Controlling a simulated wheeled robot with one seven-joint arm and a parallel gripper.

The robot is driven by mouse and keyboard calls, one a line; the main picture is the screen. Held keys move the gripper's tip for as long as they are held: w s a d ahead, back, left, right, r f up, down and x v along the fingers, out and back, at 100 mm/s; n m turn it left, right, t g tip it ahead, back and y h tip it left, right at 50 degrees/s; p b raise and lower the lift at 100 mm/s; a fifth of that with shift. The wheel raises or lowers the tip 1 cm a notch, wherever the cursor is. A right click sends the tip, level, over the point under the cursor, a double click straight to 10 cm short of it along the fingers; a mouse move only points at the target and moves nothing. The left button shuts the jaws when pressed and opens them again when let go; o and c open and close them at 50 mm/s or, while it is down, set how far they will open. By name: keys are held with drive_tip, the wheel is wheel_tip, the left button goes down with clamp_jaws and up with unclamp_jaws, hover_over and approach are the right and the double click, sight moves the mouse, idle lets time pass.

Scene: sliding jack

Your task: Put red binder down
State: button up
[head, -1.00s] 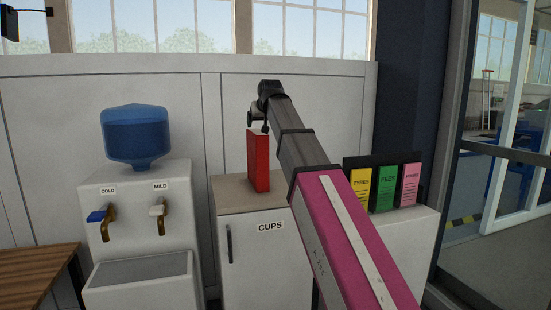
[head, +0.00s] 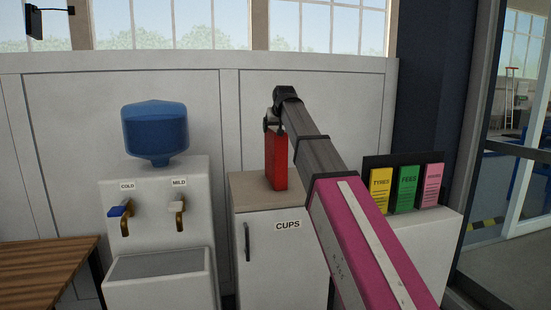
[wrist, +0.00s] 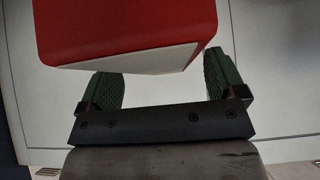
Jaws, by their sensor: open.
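The red binder (head: 277,160) stands upright on top of the CUPS cabinet (head: 251,185) in the head view. My gripper (head: 273,124) is at the binder's upper end, at the tip of my arm. In the wrist view the red binder (wrist: 125,30) fills the top middle, with a pale face along its lower edge. My gripper's two green-padded fingers (wrist: 160,88) are open, one at each side of the binder's near end. A gap shows between the binder's edge and the gripper's dark palm. In the head view the fingertips are too small to make out.
A water dispenser (head: 160,215) with a blue bottle (head: 155,132) stands left of the cabinet. Yellow, green and pink binders (head: 407,188) stand in a dark rack to the right, behind my arm. A wooden table (head: 45,265) is at the lower left. A panelled wall is behind.

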drive_tip(key=x, duration=0.2)
drive_tip(key=shift+w+a+f, duration=0.1)
drive_tip(key=shift+w+f, duration=0.15)
drive_tip(key=c, duration=1.5)
clamp_jaws()
drive_tip(key=shift+r, duration=0.15)
